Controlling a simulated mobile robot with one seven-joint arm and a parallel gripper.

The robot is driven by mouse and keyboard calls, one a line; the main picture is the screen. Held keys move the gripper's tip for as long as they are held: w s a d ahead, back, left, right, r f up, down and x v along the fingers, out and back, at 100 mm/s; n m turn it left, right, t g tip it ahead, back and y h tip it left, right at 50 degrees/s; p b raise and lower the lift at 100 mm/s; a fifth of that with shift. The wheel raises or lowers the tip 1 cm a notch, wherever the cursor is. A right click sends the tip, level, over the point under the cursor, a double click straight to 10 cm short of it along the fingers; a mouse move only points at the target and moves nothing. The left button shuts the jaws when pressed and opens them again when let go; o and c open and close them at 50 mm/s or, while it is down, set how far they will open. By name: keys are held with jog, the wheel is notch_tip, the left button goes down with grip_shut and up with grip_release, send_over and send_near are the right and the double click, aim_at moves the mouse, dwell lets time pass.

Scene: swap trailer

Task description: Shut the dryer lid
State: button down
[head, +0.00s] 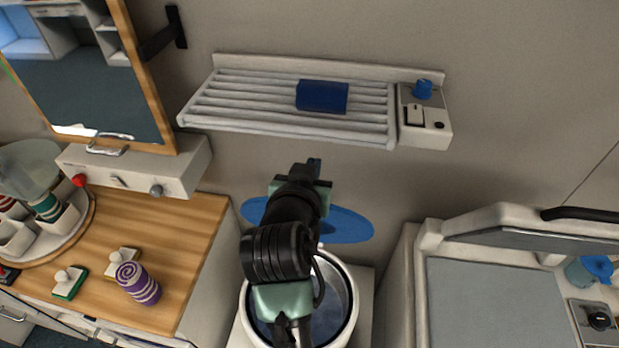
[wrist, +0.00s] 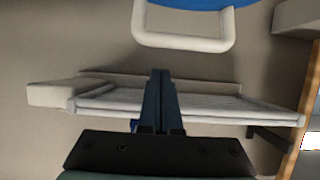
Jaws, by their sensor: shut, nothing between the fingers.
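The dryer looks to be the round white tub (head: 347,335) at bottom centre in the head view, open at the top with a dark inside. Its blue lid (head: 345,226) stands raised behind the tub, partly hidden by my arm. In the wrist view a strip of the blue lid (wrist: 190,4) shows at the top edge, with a pale loop handle (wrist: 185,42) on it. My gripper (head: 314,166) is shut and empty, in front of the lid in the head view. Its closed fingers (wrist: 160,76) show below the handle in the wrist view, apart from it in the picture.
A slatted wall rack (head: 240,108) with a blue block (head: 322,96) hangs above. A wooden counter (head: 185,245) with stamps and a purple roll (head: 138,283) is at left. A machine with a raised cover (head: 530,240) is at right.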

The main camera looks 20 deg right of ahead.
jog(key=shift+s+a+f+p, duration=0.15)
jog(key=shift+s+f+p, duration=0.05)
jog(key=shift+f+p, duration=0.3)
jog(key=shift+s+a+f+p, duration=0.15)
jog(key=shift+s+f+p, duration=0.05)
jog(key=shift+f+p, duration=0.25)
jog(key=shift+s+a+f, duration=0.3)
jog(key=shift+s, duration=0.15)
jog(key=shift+f, duration=0.1)
